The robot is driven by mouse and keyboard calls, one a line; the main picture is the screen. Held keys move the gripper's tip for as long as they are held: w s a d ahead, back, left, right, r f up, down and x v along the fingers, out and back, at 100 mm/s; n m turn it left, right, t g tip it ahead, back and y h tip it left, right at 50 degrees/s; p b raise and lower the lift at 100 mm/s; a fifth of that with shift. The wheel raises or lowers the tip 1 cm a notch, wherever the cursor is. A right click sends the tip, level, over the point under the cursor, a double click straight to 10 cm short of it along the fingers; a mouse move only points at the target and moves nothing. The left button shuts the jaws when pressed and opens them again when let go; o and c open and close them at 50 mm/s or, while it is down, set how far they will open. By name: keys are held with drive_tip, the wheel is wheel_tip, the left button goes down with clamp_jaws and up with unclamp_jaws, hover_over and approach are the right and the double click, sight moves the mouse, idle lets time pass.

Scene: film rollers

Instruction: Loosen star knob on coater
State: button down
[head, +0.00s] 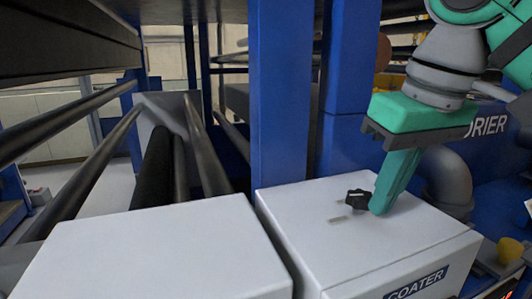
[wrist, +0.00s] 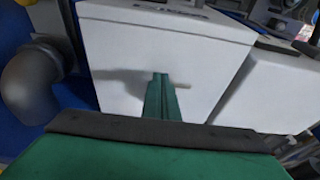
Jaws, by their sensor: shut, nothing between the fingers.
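The black star knob (head: 358,199) stands on the white top of the coater box (head: 310,222), labelled COATER on its front. My gripper (head: 379,209) points down with its green fingers shut and empty. In the head view the fingertips are just right of the knob, close to the top; I cannot tell whether they touch the knob or the top. In the wrist view the shut fingers (wrist: 160,78) reach over the white coater top (wrist: 205,65), and the knob does not show there.
A second white box (head: 150,250) stands left of the coater, with a narrow gap between. A blue post (head: 282,100) rises behind them. Dark rollers (head: 90,170) run at the left. A grey bent pipe (head: 445,180) is behind the coater at right.

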drive_tip(key=shift+w+d, duration=0.25)
drive_tip(key=shift+d, duration=0.2)
drive_tip(key=shift+s+d, duration=0.25)
drive_tip(key=shift+s, duration=0.1)
drive_tip(key=shift+w+a+v, duration=0.1)
drive_tip(key=shift+w+v, duration=0.1)
drive_tip(key=shift+v, duration=0.75)
drive_tip(key=shift+w+a+v, duration=0.1)
drive_tip(key=shift+w+v, duration=0.15)
drive_tip(key=shift+v, duration=0.75)
drive_tip(key=shift+w+a+v, duration=0.1)
drive_tip(key=shift+w+v, duration=0.1)
drive_tip(key=shift+v, duration=0.75)
drive_tip(key=shift+r, duration=0.2)
